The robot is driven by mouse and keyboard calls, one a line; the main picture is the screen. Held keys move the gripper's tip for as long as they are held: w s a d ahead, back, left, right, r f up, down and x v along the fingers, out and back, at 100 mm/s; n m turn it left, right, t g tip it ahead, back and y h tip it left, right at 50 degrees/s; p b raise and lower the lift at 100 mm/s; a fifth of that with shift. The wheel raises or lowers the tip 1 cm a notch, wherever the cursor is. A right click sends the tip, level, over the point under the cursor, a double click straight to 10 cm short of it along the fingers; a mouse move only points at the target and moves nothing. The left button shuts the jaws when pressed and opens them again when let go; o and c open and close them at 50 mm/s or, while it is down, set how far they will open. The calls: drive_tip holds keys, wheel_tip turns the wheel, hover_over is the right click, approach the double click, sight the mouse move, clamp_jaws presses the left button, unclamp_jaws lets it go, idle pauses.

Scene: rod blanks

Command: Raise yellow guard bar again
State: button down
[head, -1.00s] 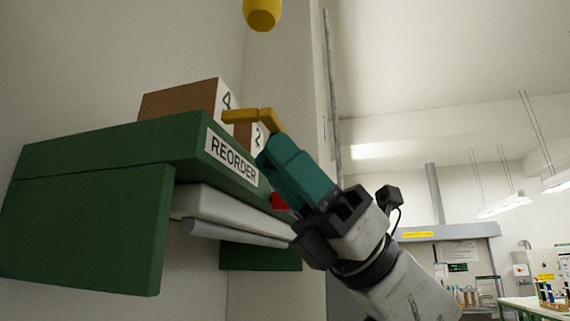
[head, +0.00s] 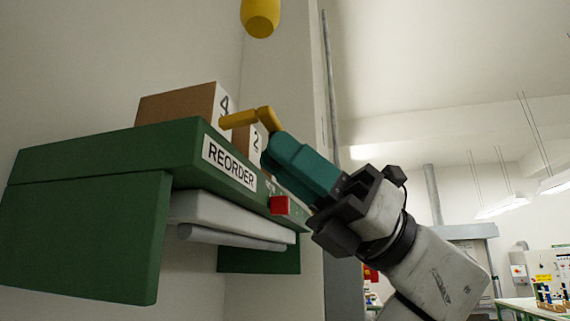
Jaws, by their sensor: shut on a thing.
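The yellow guard bar (head: 241,118) shows as a short bent piece in the head view. Its left part lies across the front of the boxes, and its right part slants down to the teal fingers. My gripper (head: 270,143) reaches up from the lower right, with teal fingers on a dark grey body. It is shut on the bar's near end. The fingers hide that end and how the bar is mounted.
A green shelf unit (head: 90,155) with a REORDER label (head: 229,163) carries a box marked 4 (head: 180,104) and a box marked 2 (head: 256,140). A red block (head: 280,205) is on its front. A yellow rounded object (head: 260,17) hangs above. Open room lies right.

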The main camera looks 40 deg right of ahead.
sight(282, 126)
drive_tip(key=r+m+h+p, duration=0.1)
drive_tip(key=h, duration=0.1)
drive_tip(key=r+m+h+p, duration=0.1)
drive_tip(key=p, duration=0.1)
drive_tip(key=r+m+h+p, duration=0.1)
drive_tip(key=m+h+p, duration=0.1)
drive_tip(key=shift+s+d+r+h, duration=0.3)
drive_tip(key=shift+r, duration=0.05)
drive_tip(key=shift+w+a+r+m+g+h+p, duration=0.3)
drive_tip(key=shift+r+m+g+h+p, duration=0.85)
drive_tip(key=shift+p, duration=1.35)
drive_tip(key=shift+w+a+r+m+g+h+p, duration=0.15)
drive_tip(key=shift+w+r+g+h+p, duration=0.5)
drive_tip(key=shift+h+p, duration=1.35)
drive_tip(key=shift+w+a+r+m+g+h+p, duration=0.1)
drive_tip(key=shift+a+r+m+g+h+p, duration=0.5)
drive_tip(key=shift+p, duration=2.4)
drive_tip(key=shift+d+g+h, duration=0.25)
drive_tip(key=shift+d+g, duration=0.05)
drive_tip(key=shift+g, duration=0.4)
drive_tip(key=c, duration=1)
unclamp_jaws()
drive_tip(key=shift+a+f, duration=0.1)
